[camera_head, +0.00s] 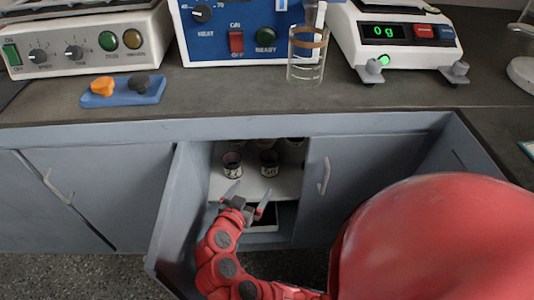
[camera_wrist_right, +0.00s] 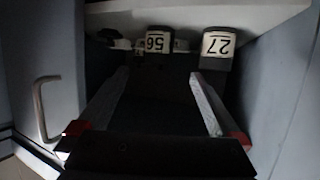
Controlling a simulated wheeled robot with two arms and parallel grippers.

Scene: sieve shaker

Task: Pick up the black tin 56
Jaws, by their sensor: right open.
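The black tin 56 (camera_head: 269,163) stands on the white shelf inside the open cabinet, on the right of the front pair. In the right wrist view, tin 56 (camera_wrist_right: 157,42) appears upside down, its white label reading 56, ahead of the space between the fingers. My right gripper (camera_head: 249,195) is open and empty, in front of the shelf and apart from the tins. Its two fingers also reach forward in the right wrist view (camera_wrist_right: 158,76). My left gripper is not in view.
Tin 27 (camera_head: 232,165) stands close beside tin 56, and also shows in the wrist view (camera_wrist_right: 217,45). More tins are partly hidden behind them. The cabinet's open left door (camera_head: 178,205) and the handled panel (camera_head: 325,190) flank the opening. A glass beaker (camera_head: 306,55) stands on the counter above.

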